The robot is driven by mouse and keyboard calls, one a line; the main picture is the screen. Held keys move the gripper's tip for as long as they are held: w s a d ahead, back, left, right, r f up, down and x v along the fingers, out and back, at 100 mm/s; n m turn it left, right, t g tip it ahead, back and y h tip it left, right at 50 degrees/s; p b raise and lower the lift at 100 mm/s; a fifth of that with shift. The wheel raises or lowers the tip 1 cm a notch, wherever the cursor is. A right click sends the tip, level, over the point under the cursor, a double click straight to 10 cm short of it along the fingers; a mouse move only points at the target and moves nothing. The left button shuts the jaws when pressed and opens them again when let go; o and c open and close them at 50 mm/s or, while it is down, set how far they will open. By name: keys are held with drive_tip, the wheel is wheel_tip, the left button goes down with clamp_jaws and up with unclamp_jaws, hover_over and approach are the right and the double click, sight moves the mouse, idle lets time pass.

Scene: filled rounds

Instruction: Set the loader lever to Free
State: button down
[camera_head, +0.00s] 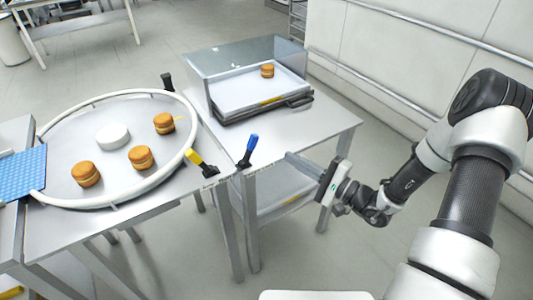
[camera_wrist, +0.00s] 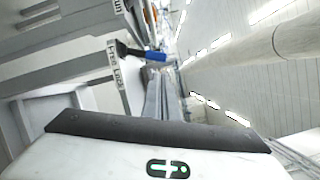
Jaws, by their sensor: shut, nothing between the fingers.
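A lever with a blue grip (camera_head: 250,143) stands at the front corner of the right table, beside the gap between the tables. In the wrist view the blue grip (camera_wrist: 155,56) is on a dark arm, by a white label reading "Free Lock" (camera_wrist: 116,64). The dark arm's base is nearer the "Free" word; I cannot tell its exact setting. My gripper (camera_head: 322,178) is shut and empty, to the right of the lever and apart from it, beyond the table's front edge. My fingertips are hardly visible.
A yellow-handled lever (camera_head: 196,159) stands left of the blue one, by a round white-rimmed table (camera_head: 110,206) with several filled rounds. A clear-covered tray (camera_head: 236,96) stands behind. A lower tray (camera_head: 262,203) sits under the right table. Floor is clear around my arm.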

sight(249, 150)
drive_tip(key=f, duration=0.1)
drive_tip(key=w+d+f+m+t+h, duration=0.1)
drive_tip(key=d+f+m+t, duration=0.1)
drive_tip(key=shift+w+d+f, duration=0.1)
drive_tip(key=shift+w+f, duration=0.15)
drive_tip(key=shift+f, duration=0.05)
drive_tip(key=b+x, duration=0.1)
drive_tip(key=x, duration=0.8)
drive_tip(key=shift+w+a, duration=0.25)
drive_tip(key=shift+w, duration=0.05)
drive_tip(key=a, duration=0.1)
drive_tip(key=s+a+r, duration=0.1)
drive_tip(key=shift+s+a+r, duration=0.2)
drive_tip(key=shift+a, duration=0.05)
drive_tip(key=shift+s+a+r, duration=0.15)
drive_tip(key=shift+s+a, duration=0.05)
drive_tip(key=shift+a, duration=0.15)
drive_tip(key=shift+h, duration=0.3)
